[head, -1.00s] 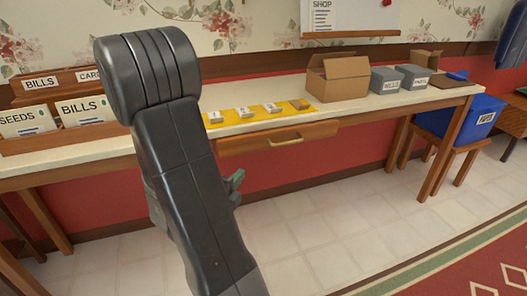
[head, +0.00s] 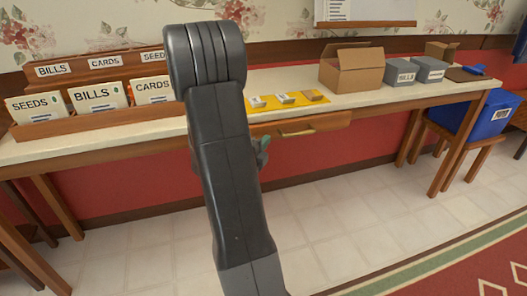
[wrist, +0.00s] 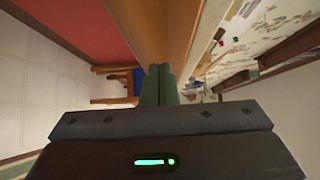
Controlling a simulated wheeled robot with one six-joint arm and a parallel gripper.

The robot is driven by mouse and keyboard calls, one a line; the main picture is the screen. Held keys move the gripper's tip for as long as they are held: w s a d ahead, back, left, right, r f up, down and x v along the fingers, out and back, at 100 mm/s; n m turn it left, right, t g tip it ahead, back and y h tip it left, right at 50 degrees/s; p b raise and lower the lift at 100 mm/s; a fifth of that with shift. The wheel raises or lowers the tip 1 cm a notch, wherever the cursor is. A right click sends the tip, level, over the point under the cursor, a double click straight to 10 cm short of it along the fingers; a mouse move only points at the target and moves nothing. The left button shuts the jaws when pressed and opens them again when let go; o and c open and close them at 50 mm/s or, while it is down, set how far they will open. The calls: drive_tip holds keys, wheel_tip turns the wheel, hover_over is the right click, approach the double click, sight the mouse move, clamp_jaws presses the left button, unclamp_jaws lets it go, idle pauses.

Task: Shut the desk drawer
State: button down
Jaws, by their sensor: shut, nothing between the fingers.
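The desk drawer (head: 325,124) is a wooden front with a brass handle (head: 297,132), under the desk's pale top. Its left part is hidden behind my arm. I cannot tell for certain how far it stands out from the desk. In the head view my gripper (head: 263,147) shows only as a bit of green finger at the arm's right edge, left of the handle. In the wrist view my gripper (wrist: 158,82) has its green fingers together and empty, close to a wooden face. I cannot tell whether they touch it.
On the desk stand a labelled card rack (head: 98,120), a yellow mat (head: 328,99) with small items, an open cardboard box (head: 351,70) and grey boxes (head: 428,68). A blue bin (head: 490,118) sits on a stool at the right. The tiled floor in front is clear.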

sight(258, 131)
drive_tip(key=shift+w+a, duration=0.15)
drive_tip(key=shift+w, duration=0.35)
drive_tip(key=w+b, duration=0.1)
drive_tip(key=w, duration=0.1)
drive_tip(key=w+a+b, duration=0.1)
drive_tip(key=w, duration=0.1)
drive_tip(key=shift+a+f, duration=0.1)
drive_tip(key=shift+a, duration=0.05)
drive_tip(key=shift+w+a, duration=0.1)
drive_tip(key=shift+w, duration=0.25)
drive_tip(key=shift+w+a+r, duration=0.1)
drive_tip(key=shift+r, duration=0.2)
